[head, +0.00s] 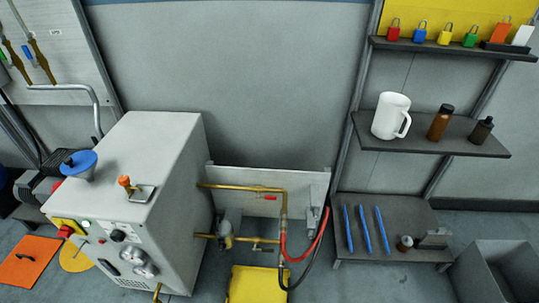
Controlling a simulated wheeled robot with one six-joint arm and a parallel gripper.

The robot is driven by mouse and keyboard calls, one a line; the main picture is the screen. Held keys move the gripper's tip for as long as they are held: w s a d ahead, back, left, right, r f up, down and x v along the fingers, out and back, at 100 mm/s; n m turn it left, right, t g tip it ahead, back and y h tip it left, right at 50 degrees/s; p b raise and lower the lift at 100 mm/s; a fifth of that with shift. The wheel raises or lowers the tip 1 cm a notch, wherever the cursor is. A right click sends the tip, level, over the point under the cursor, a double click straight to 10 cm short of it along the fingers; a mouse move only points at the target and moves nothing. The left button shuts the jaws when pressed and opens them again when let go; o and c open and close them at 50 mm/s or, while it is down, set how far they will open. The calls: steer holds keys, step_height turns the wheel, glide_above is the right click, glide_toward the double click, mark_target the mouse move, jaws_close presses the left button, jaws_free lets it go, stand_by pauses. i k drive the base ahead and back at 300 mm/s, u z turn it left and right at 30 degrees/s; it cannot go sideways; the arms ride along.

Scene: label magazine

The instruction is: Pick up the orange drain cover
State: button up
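The orange drain cover (26,262) is a flat square plate with a dark handle on it. It lies on the floor at the lower left of the head view, in front of and left of the pale machine cabinet. Its lower left part runs near the picture's edge. My gripper is not in view.
The machine cabinet (160,165) stands just right of the cover. A flat yellow disc (77,257) lies between them on the floor. Brass pipes (285,205), a yellow box (255,284), shelves (470,140) and a grey bin (495,270) stand further right.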

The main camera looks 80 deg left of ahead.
mark_target(28, 261)
steer(key=u, duration=4.9)
steer(key=i, duration=0.7)
steer(key=u, duration=0.6)
steer(key=i, duration=2.8)
steer(key=z, duration=1.55)
steer(key=i, duration=0.85)
steer(key=z, duration=0.85)
